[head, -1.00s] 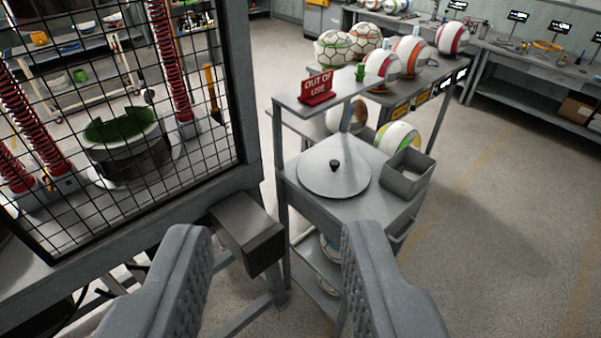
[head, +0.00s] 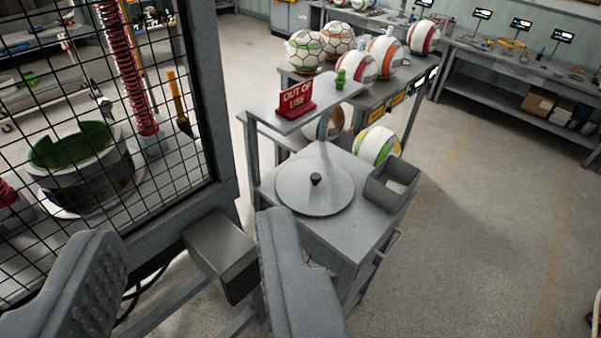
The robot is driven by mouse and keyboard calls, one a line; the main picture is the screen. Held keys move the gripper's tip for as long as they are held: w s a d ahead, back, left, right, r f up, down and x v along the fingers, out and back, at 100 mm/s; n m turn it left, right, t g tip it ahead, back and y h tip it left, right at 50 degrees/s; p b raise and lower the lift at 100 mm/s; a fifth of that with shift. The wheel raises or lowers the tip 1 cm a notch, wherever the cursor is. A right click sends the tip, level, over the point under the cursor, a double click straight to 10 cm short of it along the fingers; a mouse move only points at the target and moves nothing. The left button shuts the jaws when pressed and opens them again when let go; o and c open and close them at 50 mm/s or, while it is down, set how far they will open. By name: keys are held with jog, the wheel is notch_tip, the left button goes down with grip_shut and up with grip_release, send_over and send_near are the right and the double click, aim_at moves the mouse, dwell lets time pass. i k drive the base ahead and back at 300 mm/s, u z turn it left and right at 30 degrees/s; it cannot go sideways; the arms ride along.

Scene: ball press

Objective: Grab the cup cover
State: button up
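The cup cover, a round flat grey disc (head: 300,197) with a small black knob (head: 315,179) in its middle, lies on the top of a grey cart (head: 345,237). My gripper (head: 190,228) is open and empty, its two grey fingers wide apart at the lower left. It is nearer to me than the cover and to the left of it in the picture. The right finger hides part of the cart's near left side, and nothing touches the cover. A dark round cup-like part with a green inside (head: 82,160) stands behind the mesh at left.
A mesh guard with a thick frame (head: 215,100) and a grey box (head: 222,255) stand close to my fingers. An open square bin (head: 391,184) sits right of the cover. A raised shelf with a red "OUT OF USE" sign (head: 297,100) stands behind it. Floor at right is clear.

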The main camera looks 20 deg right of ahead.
aim_at(310, 187)
jog(key=z, duration=0.05)
jog(key=i, duration=1.2)
jog(key=z, duration=0.05)
